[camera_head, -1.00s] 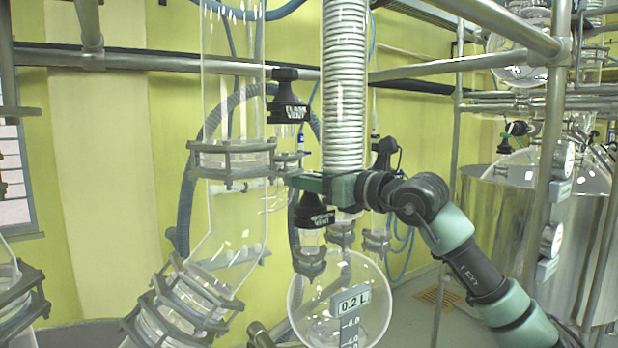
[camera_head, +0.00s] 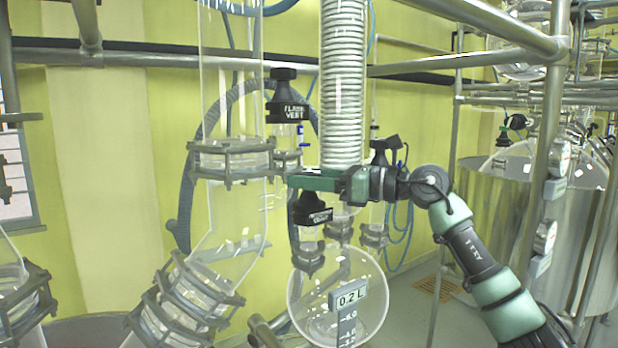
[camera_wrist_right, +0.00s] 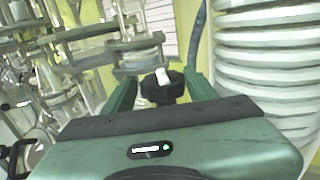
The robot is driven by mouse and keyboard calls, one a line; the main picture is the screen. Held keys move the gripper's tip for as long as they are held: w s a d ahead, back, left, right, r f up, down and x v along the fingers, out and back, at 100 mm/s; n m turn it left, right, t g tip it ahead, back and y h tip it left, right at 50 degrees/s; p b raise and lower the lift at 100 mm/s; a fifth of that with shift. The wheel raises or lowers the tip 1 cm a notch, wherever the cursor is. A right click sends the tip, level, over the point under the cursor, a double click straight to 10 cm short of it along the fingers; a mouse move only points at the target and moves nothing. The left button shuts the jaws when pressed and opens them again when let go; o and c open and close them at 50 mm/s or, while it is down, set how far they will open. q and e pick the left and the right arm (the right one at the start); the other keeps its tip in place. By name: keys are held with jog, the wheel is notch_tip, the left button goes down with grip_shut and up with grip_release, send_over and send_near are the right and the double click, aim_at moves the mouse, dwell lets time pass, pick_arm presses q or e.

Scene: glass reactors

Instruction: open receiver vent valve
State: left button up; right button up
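The receiver vent valve is a black knob (camera_head: 311,211) with a white label, above the round glass receiver (camera_head: 306,312) marked 0.2 L. The label is too small to read clearly. My right gripper (camera_head: 302,182) reaches in from the right, level, with its green fingers at the top of this knob. In the right wrist view, the black knob (camera_wrist_right: 172,90) with a white tip sits between the two fingertips (camera_wrist_right: 161,88), which appear to touch it on both sides. My left gripper is not in view.
A similar black vent knob (camera_head: 287,105) stands just above and left of my gripper. A coiled glass condenser (camera_head: 343,90) rises right behind it. A wide glass tube (camera_head: 231,150) is at left. Metal rails (camera_head: 150,60) cross behind, and a steel vessel (camera_head: 500,215) stands at right.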

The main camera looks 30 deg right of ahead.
jog(key=shift+d+r, duration=0.1)
jog(key=shift+d, duration=0.05)
jog(key=shift+w+m+t+h, duration=0.1)
jog(key=shift+m+t+h, duration=0.5)
jog(key=shift+h, duration=0.1)
jog(key=shift+m+t+h+p, duration=0.3)
jog(key=shift+m+h, duration=0.1)
jog(key=shift+h, duration=0.2)
jog(key=shift+m+t+h+p, duration=0.3)
jog(key=shift+m+t+h, duration=0.25)
jog(key=shift+h, duration=0.35)
jog(key=shift+m+t+h, duration=0.25)
jog(key=shift+m+h, duration=0.3)
jog(key=shift+h, duration=0.05)
jog(key=shift+h+b, duration=0.3)
jog(key=shift+h, duration=0.2)
jog(key=shift+w+m, duration=0.1)
jog(key=shift+m, duration=0.2)
